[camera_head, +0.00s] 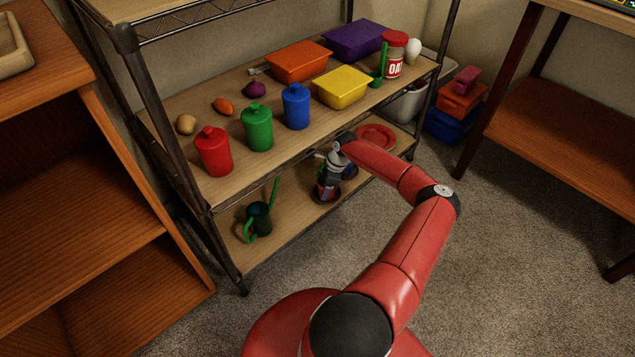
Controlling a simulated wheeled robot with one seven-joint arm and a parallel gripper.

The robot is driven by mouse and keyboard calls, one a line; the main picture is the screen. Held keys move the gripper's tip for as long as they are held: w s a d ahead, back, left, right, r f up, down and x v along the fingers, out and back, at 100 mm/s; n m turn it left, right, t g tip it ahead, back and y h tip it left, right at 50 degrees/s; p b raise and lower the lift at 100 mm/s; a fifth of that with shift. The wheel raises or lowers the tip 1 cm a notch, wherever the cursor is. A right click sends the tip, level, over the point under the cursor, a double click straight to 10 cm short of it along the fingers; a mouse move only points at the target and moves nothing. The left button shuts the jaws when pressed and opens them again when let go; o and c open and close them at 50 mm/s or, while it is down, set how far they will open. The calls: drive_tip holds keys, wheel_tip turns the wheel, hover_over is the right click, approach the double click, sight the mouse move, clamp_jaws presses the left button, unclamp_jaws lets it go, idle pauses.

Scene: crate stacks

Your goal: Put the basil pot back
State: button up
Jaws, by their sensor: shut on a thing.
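My gripper (328,182) is at the lower shelf of the metal rack, reaching in below the front edge of the upper shelf. It is shut on a small pot (321,193) with orange-brown and blue showing. The gripper hides most of this pot, and I cannot make out basil leaves on it. A dark round base shows just under the pot; I cannot tell whether the pot touches it. Another small dark, bluish thing (349,171) is close behind to the right, partly hidden by my arm.
A rack post (178,130) stands left.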

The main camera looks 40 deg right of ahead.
drive_tip(key=w, duration=0.4)
drive_tip(key=shift+w+a+f, duration=0.1)
drive_tip(key=shift+a+f, duration=0.15)
drive_tip(key=shift+a, duration=0.05)
drive_tip(key=shift+d+f, duration=0.15)
drive_tip(key=shift+f, duration=0.3)
drive_tip(key=shift+f, duration=0.15)
drive_tip(key=o, duration=0.9)
drive_tip(key=shift+s+r, duration=0.2)
drive_tip(key=shift+r, duration=0.15)
drive_tip(key=s+d, duration=0.2)
drive_tip(key=d, duration=0.1)
drive_tip(key=s+d, duration=0.5)
drive_tip(key=d, duration=0.1)
drive_tip(key=shift+s+d+r+b, duration=0.2)
drive_tip(key=shift+s+r+b, duration=0.1)
drive_tip(key=shift+s+r, duration=0.1)
